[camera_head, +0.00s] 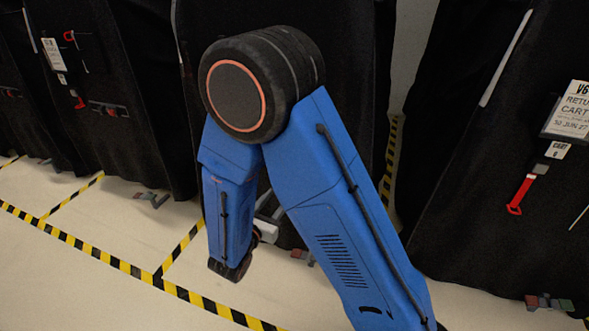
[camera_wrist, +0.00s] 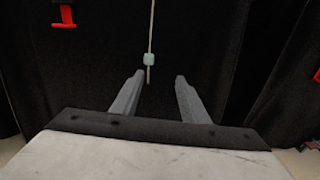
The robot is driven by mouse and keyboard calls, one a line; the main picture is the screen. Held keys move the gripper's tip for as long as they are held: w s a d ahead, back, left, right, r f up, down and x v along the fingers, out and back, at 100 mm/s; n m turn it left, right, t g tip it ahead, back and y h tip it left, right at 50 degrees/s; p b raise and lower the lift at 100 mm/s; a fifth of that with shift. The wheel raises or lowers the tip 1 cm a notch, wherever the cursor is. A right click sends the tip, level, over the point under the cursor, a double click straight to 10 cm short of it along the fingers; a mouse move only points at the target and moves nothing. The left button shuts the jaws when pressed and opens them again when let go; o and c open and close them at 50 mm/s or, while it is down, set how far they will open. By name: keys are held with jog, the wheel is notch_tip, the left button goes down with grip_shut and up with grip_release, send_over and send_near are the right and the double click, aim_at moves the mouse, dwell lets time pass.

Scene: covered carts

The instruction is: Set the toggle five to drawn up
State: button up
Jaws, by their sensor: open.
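In the wrist view a pale green toggle (camera_wrist: 150,59) sits on a thin light cord (camera_wrist: 152,25) that hangs down in front of a black cover (camera_wrist: 100,50). The toggle is near the cord's lower end, with a short tail below it. No number shows on it. My gripper (camera_wrist: 159,76) is open, its two grey fingers pointing at the cover. In the picture the cord's tail lies between the fingertips, nearer the left one, with the toggle just above them. I cannot tell the depth gap. In the head view my arm hides the toggle and most of the gripper.
A red strap (camera_wrist: 63,15) hangs at upper left in the wrist view. In the head view, covered carts stand left (camera_head: 150,80) and right (camera_head: 480,170), the right one with a label (camera_head: 572,108) and red strap (camera_head: 520,194). Striped tape (camera_head: 90,248) marks the open floor.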

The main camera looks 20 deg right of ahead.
jog(key=w+d, duration=0.4)
jog(key=w, duration=0.3)
jog(key=w+d+f+n+t, duration=0.1)
jog(key=w+d, duration=0.3)
jog(key=w, duration=0.3)
jog(key=shift+w+d+y, duration=0.25)
jog(key=shift+w+y, duration=0.15)
grip_shut()
